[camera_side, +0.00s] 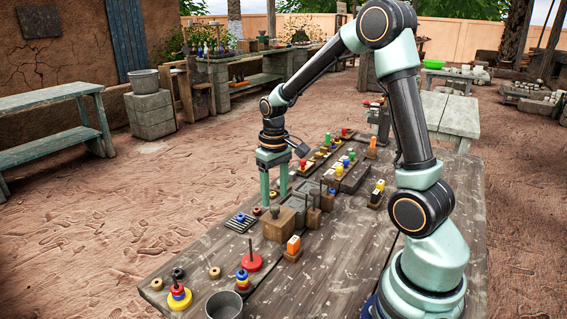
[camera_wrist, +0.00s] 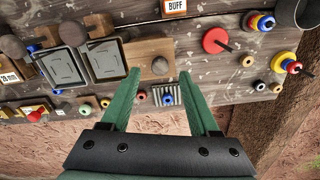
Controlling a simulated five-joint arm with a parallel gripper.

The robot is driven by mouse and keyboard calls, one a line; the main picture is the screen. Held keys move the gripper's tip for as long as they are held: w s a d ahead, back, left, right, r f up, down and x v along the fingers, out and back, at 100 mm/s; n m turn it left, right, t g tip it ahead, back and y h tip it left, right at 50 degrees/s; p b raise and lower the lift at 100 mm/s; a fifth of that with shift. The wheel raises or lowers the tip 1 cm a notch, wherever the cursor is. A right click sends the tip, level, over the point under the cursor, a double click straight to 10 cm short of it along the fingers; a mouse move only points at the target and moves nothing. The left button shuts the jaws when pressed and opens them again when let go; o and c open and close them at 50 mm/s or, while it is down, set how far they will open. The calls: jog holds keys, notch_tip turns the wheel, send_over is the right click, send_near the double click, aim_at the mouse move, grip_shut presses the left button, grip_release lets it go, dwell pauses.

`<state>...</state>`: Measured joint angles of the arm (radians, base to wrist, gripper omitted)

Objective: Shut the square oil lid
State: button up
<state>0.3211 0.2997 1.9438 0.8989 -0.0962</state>
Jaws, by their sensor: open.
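In the wrist view the fingertips (camera_wrist: 160,78) are apart. Two dark grey square panels with raised rims, one on the left (camera_wrist: 67,66) and one nearer the fingers (camera_wrist: 106,60), sit on wooden blocks to the left of the left finger. I cannot tell which one is the oil lid, nor whether either is open or shut. A wooden block with a round knob (camera_wrist: 160,66) lies just beyond the fingertips; the block also shows in the side view (camera_side: 278,225).
A striped rack (camera_wrist: 158,96) with a blue piece lies between the fingers in the wrist view. Ring stacks (camera_side: 179,297), a red disc with a peg (camera_side: 251,262) and a metal cup (camera_side: 224,306) stand at the near end. Coloured pegs crowd the far end. Bare wood lies at the near right.

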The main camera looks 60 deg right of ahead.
aim_at(275, 206)
jog(key=shift+f, duration=1.7)
grip_shut()
jog(key=shift+r, duration=0.1)
